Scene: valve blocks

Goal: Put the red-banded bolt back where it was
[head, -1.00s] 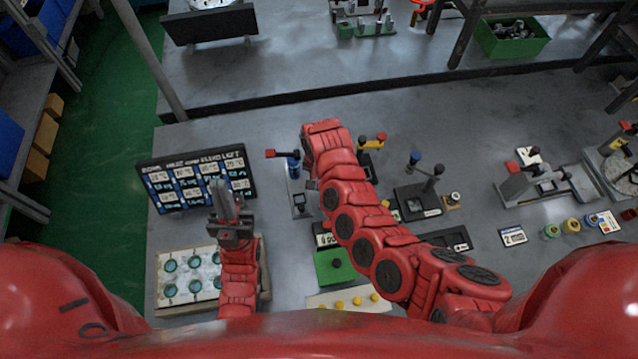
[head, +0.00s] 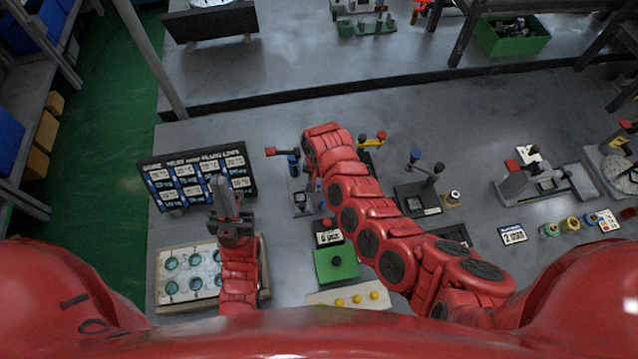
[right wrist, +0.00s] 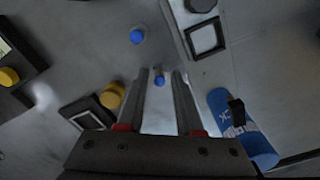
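I cannot make out a red-banded bolt in either view. My right gripper (right wrist: 163,92) is open, its two fingers apart with grey surface between them in the right wrist view. A small blue round piece (right wrist: 159,80) shows between the fingertips; I cannot tell its height. In the head view my right gripper is hidden behind my right arm, near the block with the red handle (head: 278,152) and blue body (head: 293,166). My left gripper (head: 223,190) points away from me in front of the dark board; whether its fingers are apart is unclear.
The dark label board (head: 160,197) stands at left, with a tray of round teal pieces (head: 160,262) before it. A green block (head: 337,265) and a strip with yellow knobs (head: 325,298) lie near the front. A blue cylinder (right wrist: 240,125) is close beside the right finger.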

